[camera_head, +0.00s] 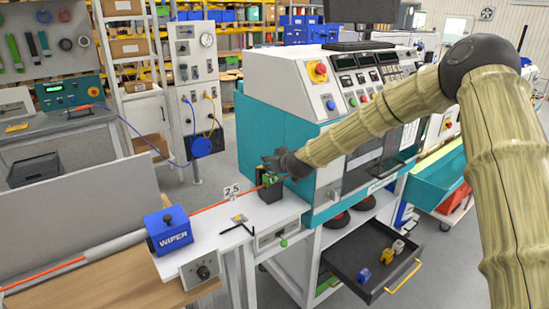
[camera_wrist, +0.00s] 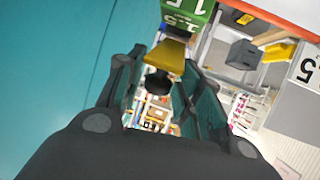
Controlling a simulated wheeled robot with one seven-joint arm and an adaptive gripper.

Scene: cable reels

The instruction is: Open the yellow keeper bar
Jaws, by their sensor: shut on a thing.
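The yellow keeper bar (camera_wrist: 168,56) shows in the wrist view between my fingers, with a dark round knob (camera_wrist: 158,82) at its near end. It meets a green block (camera_wrist: 187,14) with white 1.5 markings. My gripper (camera_wrist: 163,70) is shut on the bar at its knob end; the exact contact is partly hidden by the fingers. In the head view my gripper (camera_head: 273,166) is at the green block (camera_head: 268,178) in a dark holder (camera_head: 284,192) on the bench. The bar cannot be made out there.
A teal and white machine (camera_head: 290,95) stands close behind and right of my gripper. A red cable (camera_head: 215,203) runs along the bench from the blue WIPER box (camera_head: 168,230) towards the holder. An open dark drawer (camera_head: 372,262) with small blocks juts out at lower right.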

